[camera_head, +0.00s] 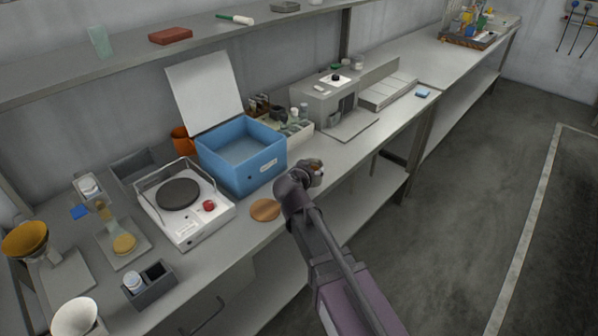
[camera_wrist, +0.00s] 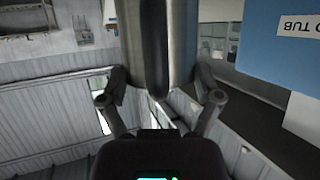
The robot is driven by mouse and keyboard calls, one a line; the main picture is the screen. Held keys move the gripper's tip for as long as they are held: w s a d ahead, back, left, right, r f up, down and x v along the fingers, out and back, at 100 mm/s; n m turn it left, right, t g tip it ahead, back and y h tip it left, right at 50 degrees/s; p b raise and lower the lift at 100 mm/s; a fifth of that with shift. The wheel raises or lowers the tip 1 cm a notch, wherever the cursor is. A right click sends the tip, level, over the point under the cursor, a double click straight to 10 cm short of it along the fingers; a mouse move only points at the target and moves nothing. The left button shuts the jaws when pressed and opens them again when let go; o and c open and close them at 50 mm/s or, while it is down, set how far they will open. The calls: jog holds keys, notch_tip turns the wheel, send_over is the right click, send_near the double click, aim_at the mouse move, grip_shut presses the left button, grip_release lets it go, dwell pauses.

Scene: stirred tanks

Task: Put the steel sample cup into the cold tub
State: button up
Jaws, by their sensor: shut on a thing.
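The cold tub (camera_head: 222,171) is a blue open box on the bench, with its white lid (camera_head: 205,93) raised at the back. In the wrist view the tub's blue wall (camera_wrist: 262,60) and part of its label, ending in "TUB", fill the upper right. My gripper (camera_head: 306,176) is to the right of the tub, outside it, near the front of the bench. It is shut on the steel sample cup (camera_head: 314,169), which is small and partly hidden by the gripper. In the wrist view the gripper (camera_wrist: 157,60) shows grey metal close up; cup and fingers are hard to separate.
A white hotplate (camera_head: 186,223) stands left of the tub. A round wooden mat (camera_head: 265,210) lies in front of it. A tray of small vessels (camera_head: 293,132) and a grey machine (camera_head: 325,100) stand behind and right. A shelf (camera_head: 130,58) runs above the bench.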

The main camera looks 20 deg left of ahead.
jog(key=shift+w+a+f, duration=0.1)
jog(key=shift+w+a, duration=0.35)
jog(key=shift+a, duration=0.2)
jog(key=shift+w+a+f, duration=0.1)
jog(key=shift+w+a, duration=0.3)
jog(key=shift+a, duration=0.25)
jog(key=shift+w+a, duration=0.2)
jog(key=shift+a, duration=0.05)
jog(key=shift+w+a+f+b, duration=0.1)
jog(key=shift+a+f+b, duration=0.05)
jog(key=shift+f+b, duration=0.35)
jog(key=shift+w+a+f+b, duration=0.1)
jog(key=shift+a+f+b, duration=0.05)
jog(key=shift+f+b, duration=1.1)
jog(key=shift+b, duration=0.15)
jog(key=shift+f, duration=0.15)
jog(key=o, duration=1)
jog(key=shift+o, duration=0.2)
jog(key=shift+r, duration=0.2)
